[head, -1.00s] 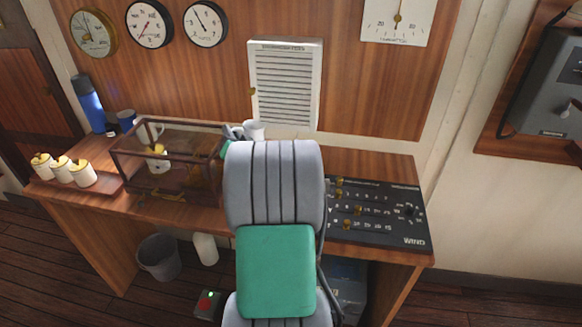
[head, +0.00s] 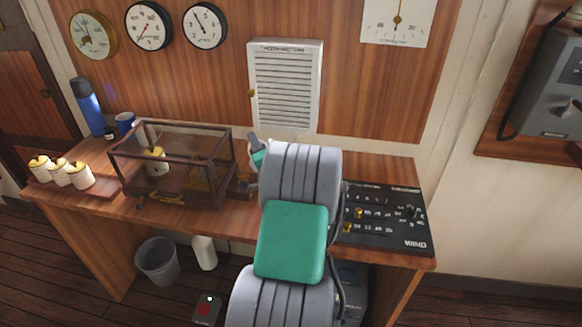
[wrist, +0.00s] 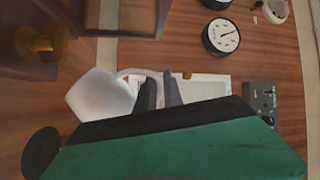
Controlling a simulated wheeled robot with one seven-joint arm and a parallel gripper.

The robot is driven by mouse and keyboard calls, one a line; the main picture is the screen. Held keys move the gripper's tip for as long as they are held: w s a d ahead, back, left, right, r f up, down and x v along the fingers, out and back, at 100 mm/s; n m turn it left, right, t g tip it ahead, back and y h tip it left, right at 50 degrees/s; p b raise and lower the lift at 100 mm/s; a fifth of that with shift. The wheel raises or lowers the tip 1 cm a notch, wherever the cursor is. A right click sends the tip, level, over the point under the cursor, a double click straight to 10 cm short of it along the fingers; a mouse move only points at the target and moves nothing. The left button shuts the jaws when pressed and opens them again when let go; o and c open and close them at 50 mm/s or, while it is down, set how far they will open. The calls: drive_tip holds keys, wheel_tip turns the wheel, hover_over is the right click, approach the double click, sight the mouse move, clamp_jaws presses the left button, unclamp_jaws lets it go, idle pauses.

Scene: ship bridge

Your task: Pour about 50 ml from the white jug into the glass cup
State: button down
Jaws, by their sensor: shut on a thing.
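The white jug (wrist: 98,97) is close in the wrist view, at left of centre, with its loop handle (wrist: 135,74) reaching toward my fingers. My gripper (wrist: 160,90) is shut on the jug at its handle side. In the head view my gripper (head: 255,150) is over the desk, just right of the glass case, and the jug is mostly hidden there by my arm. I cannot make out the glass cup in either current view. The jug's contents are not visible.
A framed glass case (head: 222,168) stands left of my gripper on the wooden desk (head: 380,170). Several yellow-lidded jars (head: 60,172), a blue flask (head: 88,107) and a blue mug (head: 125,122) are further left. A black control panel (head: 385,218) lies right of my arm.

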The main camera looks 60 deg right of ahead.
drive_tip(key=shift+s+d+r+m, duration=0.15)
drive_tip(key=shift+m, duration=0.15)
drive_tip(key=shift+s+d+f+m, duration=0.25)
drive_tip(key=shift+f+m, duration=0.1)
drive_tip(key=shift+m, duration=0.35)
drive_tip(key=shift+s+d+f+m+h+p, duration=0.15)
drive_tip(key=shift+s+d+m+h+p, duration=0.15)
drive_tip(key=shift+m, duration=0.35)
drive_tip(key=shift+s+d+f+m+h+p, duration=0.2)
drive_tip(key=shift+m+p, duration=0.15)
drive_tip(key=shift+m, duration=0.3)
drive_tip(key=shift+s+d+r+m+p, duration=0.35)
drive_tip(key=shift+d+r+m+p, duration=0.15)
drive_tip(key=shift+m+p, duration=0.55)
idle(0.6)
drive_tip(key=shift+s+d+f+m+g+h, duration=0.25)
drive_tip(key=shift+s+d+m, duration=0.15)
drive_tip(key=shift+m, duration=0.1)
drive_tip(key=shift+s+d+f+m+g+h, duration=0.15)
drive_tip(key=shift+s+d+m+h, duration=0.1)
drive_tip(key=shift+s+d+m, duration=0.15)
idle(0.9)
